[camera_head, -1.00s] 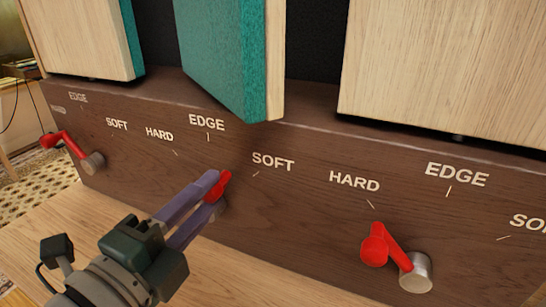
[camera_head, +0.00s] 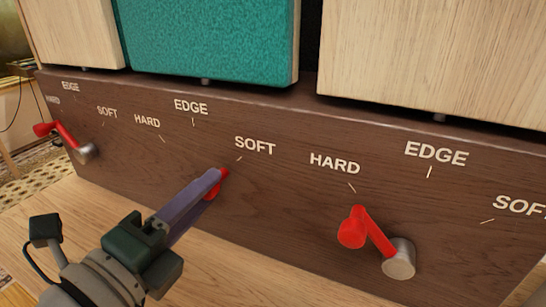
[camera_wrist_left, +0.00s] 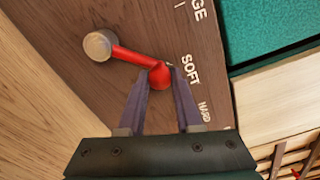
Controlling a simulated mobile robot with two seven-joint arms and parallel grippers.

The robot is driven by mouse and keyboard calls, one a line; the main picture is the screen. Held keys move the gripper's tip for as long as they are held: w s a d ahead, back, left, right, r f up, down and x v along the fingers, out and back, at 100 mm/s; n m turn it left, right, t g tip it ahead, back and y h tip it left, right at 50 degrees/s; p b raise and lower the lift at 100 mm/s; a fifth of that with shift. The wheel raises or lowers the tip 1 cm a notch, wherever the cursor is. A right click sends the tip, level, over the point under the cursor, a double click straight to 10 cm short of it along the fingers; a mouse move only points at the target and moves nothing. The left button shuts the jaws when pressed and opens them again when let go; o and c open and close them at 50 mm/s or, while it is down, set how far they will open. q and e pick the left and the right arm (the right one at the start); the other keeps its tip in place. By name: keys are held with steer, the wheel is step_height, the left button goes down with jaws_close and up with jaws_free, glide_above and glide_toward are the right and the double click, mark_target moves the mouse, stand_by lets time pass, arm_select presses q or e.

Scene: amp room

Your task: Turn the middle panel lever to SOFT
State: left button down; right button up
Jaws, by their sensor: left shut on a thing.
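The middle lever is red, and its knob (camera_head: 223,176) shows at the fingertips of my left gripper (camera_head: 214,180). In the left wrist view the knob (camera_wrist_left: 161,76) sits between the two fingers of my gripper (camera_wrist_left: 160,82), which is shut on it. Its red arm runs from a round metal hub (camera_wrist_left: 98,45) towards the SOFT label (camera_wrist_left: 190,70). In the head view the hub is hidden behind my fingers. The SOFT label (camera_head: 255,146) and its tick lie just up and right of the knob. The middle panel (camera_head: 208,40) shows its teal face nearly square to the front. My right gripper is not in view.
A right lever (camera_head: 370,235) points near its HARD mark, and a left lever (camera_head: 62,134) points up-left. Wooden panels (camera_head: 420,60) stand at both sides. The dark brown board (camera_head: 290,205) carries the labels. A light wood surface (camera_head: 230,270) lies below.

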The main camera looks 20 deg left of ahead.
arm_select(q)
steer(key=c, duration=0.6)
jaws_free()
steer(key=shift+s, duration=0.1)
steer(key=s, duration=0.9)
steer(key=shift+s+a+b, duration=0.35)
steer(key=shift+s+a, duration=0.05)
